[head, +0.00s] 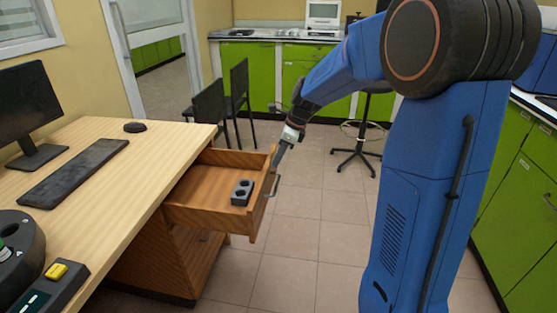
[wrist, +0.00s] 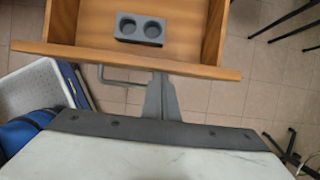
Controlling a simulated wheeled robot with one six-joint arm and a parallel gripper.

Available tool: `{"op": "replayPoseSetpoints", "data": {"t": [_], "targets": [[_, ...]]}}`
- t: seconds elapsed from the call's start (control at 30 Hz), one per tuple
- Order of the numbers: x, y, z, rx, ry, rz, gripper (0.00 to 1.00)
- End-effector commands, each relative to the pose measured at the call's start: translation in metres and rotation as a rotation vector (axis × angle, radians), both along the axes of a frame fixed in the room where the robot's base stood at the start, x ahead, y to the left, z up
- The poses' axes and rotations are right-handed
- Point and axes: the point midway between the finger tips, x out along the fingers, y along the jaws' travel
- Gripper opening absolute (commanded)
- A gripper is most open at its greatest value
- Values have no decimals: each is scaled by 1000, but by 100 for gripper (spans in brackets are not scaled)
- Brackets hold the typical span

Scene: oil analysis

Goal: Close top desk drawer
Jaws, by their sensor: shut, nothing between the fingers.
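The top desk drawer (head: 215,195) is pulled out from the right side of the wooden desk (head: 120,150). A dark two-hole block (head: 241,193) lies inside it. The drawer front carries a metal handle (head: 273,181). In the wrist view the drawer (wrist: 92,20) and its handle (wrist: 118,76) show, with the block (wrist: 140,29) inside. My gripper (head: 276,163) is shut and empty at the outer side of the drawer front. In the wrist view my gripper (wrist: 160,82) is beside the handle, close to the front panel; I cannot tell whether it touches.
A monitor (head: 30,108), keyboard (head: 75,172) and mouse (head: 135,127) stand on the desk. Green cabinets (head: 308,75) line the back wall. The floor right of the drawer is clear.

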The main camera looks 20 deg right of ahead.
Motion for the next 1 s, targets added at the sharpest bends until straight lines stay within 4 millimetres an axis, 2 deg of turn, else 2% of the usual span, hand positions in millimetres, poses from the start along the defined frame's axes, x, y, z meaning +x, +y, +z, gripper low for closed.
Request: {"op": "replayPoseSetpoints", "data": {"t": [0.17,0.37,0.8,1.0], "targets": [[3,6,0,0,0,1,0],[19,35,0,0,0,4,0],[83,144,-1,0,0,4,0],[105,182,0,0,-1,3,0]]}}
